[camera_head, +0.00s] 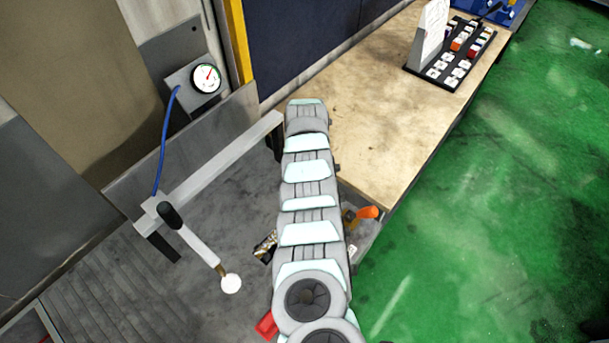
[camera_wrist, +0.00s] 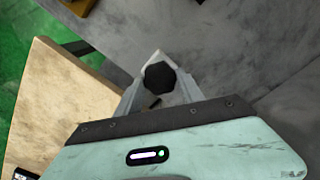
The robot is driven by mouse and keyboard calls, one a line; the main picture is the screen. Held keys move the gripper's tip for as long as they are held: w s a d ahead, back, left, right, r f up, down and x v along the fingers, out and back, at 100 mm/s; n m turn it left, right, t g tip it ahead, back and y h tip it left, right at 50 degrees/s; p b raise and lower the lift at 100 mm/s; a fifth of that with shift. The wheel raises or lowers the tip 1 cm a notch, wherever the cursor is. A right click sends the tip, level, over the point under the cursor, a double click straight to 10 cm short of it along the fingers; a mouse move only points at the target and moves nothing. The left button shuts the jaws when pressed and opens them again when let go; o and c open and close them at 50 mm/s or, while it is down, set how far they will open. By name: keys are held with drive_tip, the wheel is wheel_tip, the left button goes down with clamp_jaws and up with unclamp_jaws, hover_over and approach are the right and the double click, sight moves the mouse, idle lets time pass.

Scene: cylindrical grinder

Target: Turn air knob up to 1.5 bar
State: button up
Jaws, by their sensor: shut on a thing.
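The black, many-sided air knob (camera_wrist: 160,78) is between the two grey fingers of my gripper (camera_wrist: 160,88) in the wrist view. The fingers are shut on its sides. In the head view my arm covers the gripper and the held knob. The round white pressure gauge (camera_head: 206,78) sits on a grey box at upper left in the head view. Its red needle points up and slightly right of centre; the scale figures are too small to read.
A metal bar (camera_head: 225,160) runs left of my arm. A blue hose (camera_head: 164,140) links its left end to the gauge box. A lever with a black grip (camera_head: 170,215) stands there. A wooden table (camera_head: 385,110) with a black button panel (camera_head: 450,75) lies right.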

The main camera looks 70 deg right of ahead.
drive_tip(key=shift+m, duration=0.3)
drive_tip(key=o, duration=1.4)
drive_tip(key=shift+r, duration=0.1)
wheel_tip(320, 180, up, 11)
drive_tip(key=shift+f+b, duration=0.2)
drive_tip(key=shift+b, duration=0.45)
